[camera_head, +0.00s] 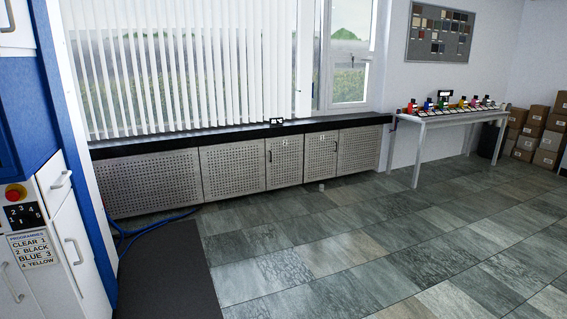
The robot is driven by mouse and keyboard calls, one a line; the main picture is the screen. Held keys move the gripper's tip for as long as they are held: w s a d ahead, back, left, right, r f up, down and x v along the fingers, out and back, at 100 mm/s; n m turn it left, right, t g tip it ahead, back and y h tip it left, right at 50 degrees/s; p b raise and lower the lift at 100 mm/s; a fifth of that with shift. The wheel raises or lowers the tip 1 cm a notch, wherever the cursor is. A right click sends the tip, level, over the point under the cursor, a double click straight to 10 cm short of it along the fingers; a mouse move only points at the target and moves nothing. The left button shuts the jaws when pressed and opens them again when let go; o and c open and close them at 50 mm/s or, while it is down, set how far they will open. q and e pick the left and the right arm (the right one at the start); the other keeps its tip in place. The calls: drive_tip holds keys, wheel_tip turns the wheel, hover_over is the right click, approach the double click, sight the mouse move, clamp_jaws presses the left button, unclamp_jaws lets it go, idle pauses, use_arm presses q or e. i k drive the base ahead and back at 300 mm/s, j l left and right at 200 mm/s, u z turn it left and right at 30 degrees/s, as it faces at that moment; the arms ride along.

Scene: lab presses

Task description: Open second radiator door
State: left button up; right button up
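The radiator cover runs along the wall under the window, with perforated grey panels below a dark sill (230,135). From left to right there are a wide panel (150,183), another wide panel (232,170), a narrow door (284,161) with a dark handle, a second narrow door (320,154) with a dark handle, and a panel (358,149) at the right end. All the doors look closed. Neither of my grippers is in view.
A blue and white machine (35,200) with a red button stands close at the left. A dark mat (170,270) and a blue hose (150,225) lie on the floor. A white table (450,117) with bottles and stacked boxes (545,140) are at the right.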

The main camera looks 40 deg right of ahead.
sight(285, 154)
drive_tip(key=i+l+z, duration=1)
drive_tip(key=i, duration=0.5)
drive_tip(key=i+z, duration=0.4)
drive_tip(key=i, duration=2.8)
drive_tip(key=j, duration=0.05)
